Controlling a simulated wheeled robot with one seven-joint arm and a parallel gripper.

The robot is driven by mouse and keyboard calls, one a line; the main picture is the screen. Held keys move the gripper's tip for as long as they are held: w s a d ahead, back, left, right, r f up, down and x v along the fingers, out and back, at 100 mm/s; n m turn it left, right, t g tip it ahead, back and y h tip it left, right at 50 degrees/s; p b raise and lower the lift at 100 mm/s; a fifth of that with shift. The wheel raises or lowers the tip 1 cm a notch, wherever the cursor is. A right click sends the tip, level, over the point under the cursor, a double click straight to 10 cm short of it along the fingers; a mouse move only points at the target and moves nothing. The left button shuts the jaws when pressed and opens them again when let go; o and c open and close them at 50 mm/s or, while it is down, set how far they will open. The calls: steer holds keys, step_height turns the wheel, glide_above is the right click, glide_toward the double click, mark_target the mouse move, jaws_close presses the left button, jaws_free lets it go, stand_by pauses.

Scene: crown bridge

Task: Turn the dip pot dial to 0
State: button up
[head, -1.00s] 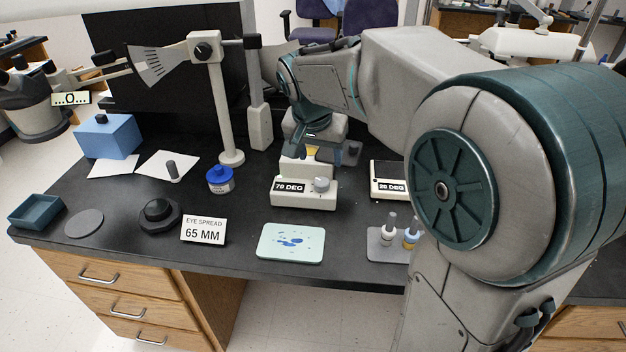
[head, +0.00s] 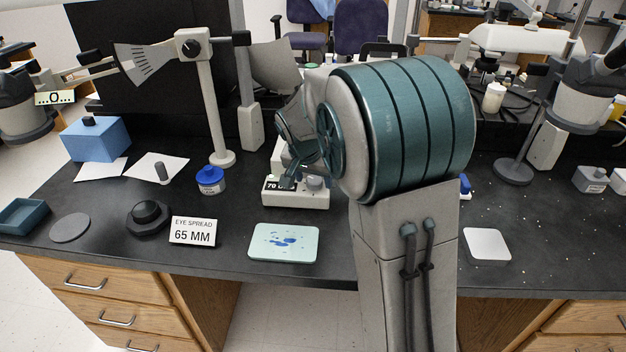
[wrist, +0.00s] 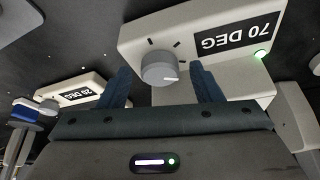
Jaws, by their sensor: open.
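A pale unit labelled 70 DEG (head: 290,200) stands on the black bench, partly hidden by my arm in the head view. Its round grey dial (head: 315,183) is on the front. In the wrist view the dial (wrist: 160,68) has a white mark toward the lower right, with dark ticks around it. A green lamp (wrist: 260,55) glows beside the label. My gripper (wrist: 160,72) is open, its two blue fingers either side of the dial in the picture; contact cannot be told. A second unit labelled 20 DEG (wrist: 82,93) shows at left in the wrist view.
In front lie a pale blue-spotted tray (head: 283,256) and an EYE SPREAD 65 MM card (head: 193,232). A blue-capped jar (head: 210,178) and a tall post (head: 213,110) stand left of the unit. The bench at right has free room around a white pad (head: 487,244).

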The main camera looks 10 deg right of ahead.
steer(key=shift+w+d+f, duration=0.1)
steer(key=shift+f, duration=0.2)
steer(key=c, duration=1)
steer(key=n, duration=0.2)
steer(key=n+y, duration=0.1)
steer(key=n+t+y+p, duration=0.1)
steer(key=n, duration=0.1)
steer(key=shift+d+n, duration=0.25)
steer(key=shift+n, duration=0.05)
steer(key=n+y, duration=0.2)
steer(key=n, duration=0.3)
steer(key=shift+b, duration=0.3)
